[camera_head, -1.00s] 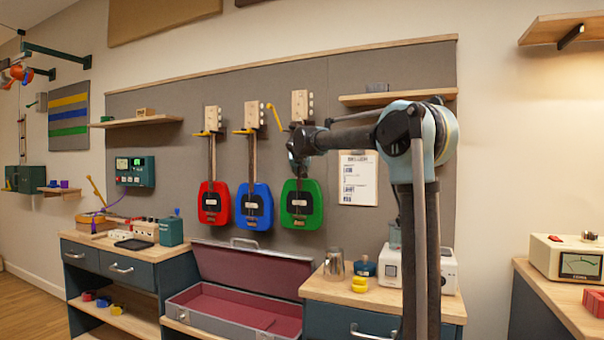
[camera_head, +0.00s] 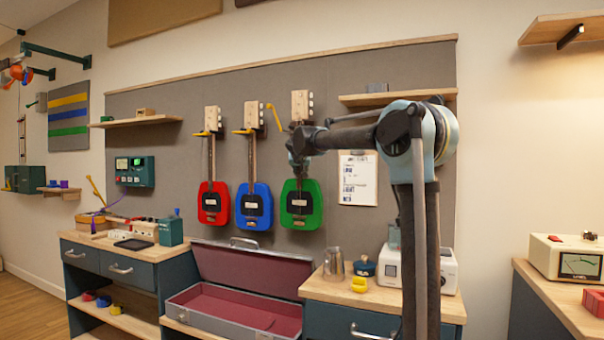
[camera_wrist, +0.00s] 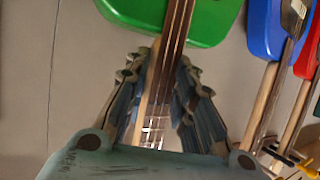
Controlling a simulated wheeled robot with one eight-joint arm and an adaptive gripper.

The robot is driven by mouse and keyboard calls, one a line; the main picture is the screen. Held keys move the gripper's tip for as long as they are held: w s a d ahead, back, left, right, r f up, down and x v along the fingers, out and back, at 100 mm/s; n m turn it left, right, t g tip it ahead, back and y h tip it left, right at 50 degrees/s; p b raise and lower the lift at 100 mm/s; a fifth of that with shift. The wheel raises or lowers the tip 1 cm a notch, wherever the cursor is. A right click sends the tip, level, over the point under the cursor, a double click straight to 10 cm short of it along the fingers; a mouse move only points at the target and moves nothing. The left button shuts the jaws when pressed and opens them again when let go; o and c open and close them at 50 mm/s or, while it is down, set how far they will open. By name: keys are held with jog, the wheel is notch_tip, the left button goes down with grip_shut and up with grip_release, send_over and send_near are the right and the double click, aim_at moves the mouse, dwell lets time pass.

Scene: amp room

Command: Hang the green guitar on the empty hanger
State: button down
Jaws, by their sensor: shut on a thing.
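The green guitar (camera_head: 313,204) is upright in front of the grey wall panel, right of the blue guitar. My gripper (camera_head: 299,168) is shut on its neck, above the body. In the wrist view the neck runs between the two fingers (camera_wrist: 160,78), with the green body (camera_wrist: 200,22) beyond them. The pegged headstock (camera_head: 300,106) shows above my gripper in the head view. A yellow hooked hanger (camera_head: 274,115) sticks out left of the headstock and carries nothing visible. I cannot tell the gap between guitar and panel.
The red guitar (camera_head: 204,204) and blue guitar (camera_head: 244,208) hang close on the left, on yellow hangers. An open case (camera_head: 235,270) lies below. A shelf (camera_head: 400,97) juts out at upper right.

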jog(key=shift+f, duration=1.15)
dwell(0.4)
jog(key=c, duration=1.3)
grip_release()
jog(key=v, duration=1.2)
jog(key=shift+d, duration=0.15)
